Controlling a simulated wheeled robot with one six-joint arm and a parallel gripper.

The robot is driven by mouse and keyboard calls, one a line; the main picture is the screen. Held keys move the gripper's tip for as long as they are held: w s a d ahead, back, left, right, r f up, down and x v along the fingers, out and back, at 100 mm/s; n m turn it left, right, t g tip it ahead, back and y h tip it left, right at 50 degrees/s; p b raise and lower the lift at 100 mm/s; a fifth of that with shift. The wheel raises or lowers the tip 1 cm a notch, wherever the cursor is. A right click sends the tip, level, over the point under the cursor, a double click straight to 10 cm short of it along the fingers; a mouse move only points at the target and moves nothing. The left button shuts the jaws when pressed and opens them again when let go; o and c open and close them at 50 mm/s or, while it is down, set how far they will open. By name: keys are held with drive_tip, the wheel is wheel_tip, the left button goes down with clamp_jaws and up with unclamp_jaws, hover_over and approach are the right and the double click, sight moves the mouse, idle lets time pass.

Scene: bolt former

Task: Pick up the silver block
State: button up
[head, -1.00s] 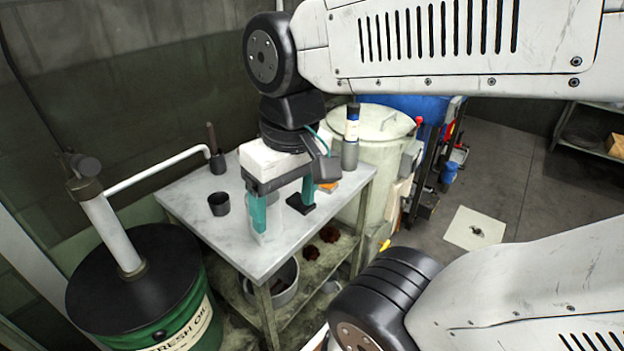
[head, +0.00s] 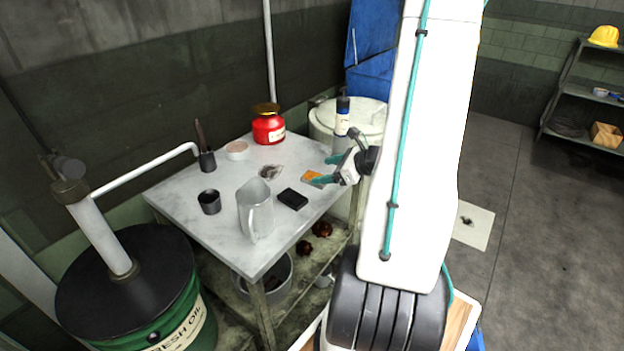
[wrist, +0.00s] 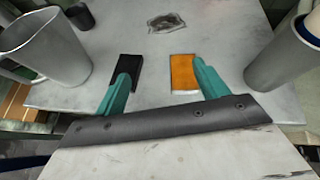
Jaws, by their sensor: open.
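My gripper (head: 328,170) is open and empty at the right edge of the table, its teal fingers pointing left over the top. It also shows in the wrist view (wrist: 161,80). An orange block (head: 312,177) lies beside the fingers; in the wrist view the orange block (wrist: 184,72) is by the right finger. A black block (head: 292,199) lies nearer the table's front; in the wrist view the black block (wrist: 127,70) is partly behind the left finger. No block is clearly silver. A flat grey patch (head: 271,172) lies farther back, its nature unclear.
A grey pitcher (head: 256,210) and a dark cup (head: 209,202) stand on the table (head: 230,239). A red jar (head: 268,128) and a round tin (head: 237,150) are at the back. The green oil drum (head: 188,306) is left.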

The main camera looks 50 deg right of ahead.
drive_tip(key=d+f+m, duration=0.1)
drive_tip(key=s+d+f+m+h, duration=0.1)
drive_tip(key=d+f+m+h, duration=0.1)
drive_tip(key=shift+s+d+f, duration=0.25)
drive_tip(key=shift+s+d, duration=0.1)
drive_tip(key=shift+d, duration=0.05)
drive_tip(key=x, duration=0.7)
drive_tip(key=shift+a+r, duration=0.15)
drive_tip(key=shift+a, duration=0.2)
drive_tip(key=shift+c, duration=0.3)
drive_tip(key=c, duration=1.5)
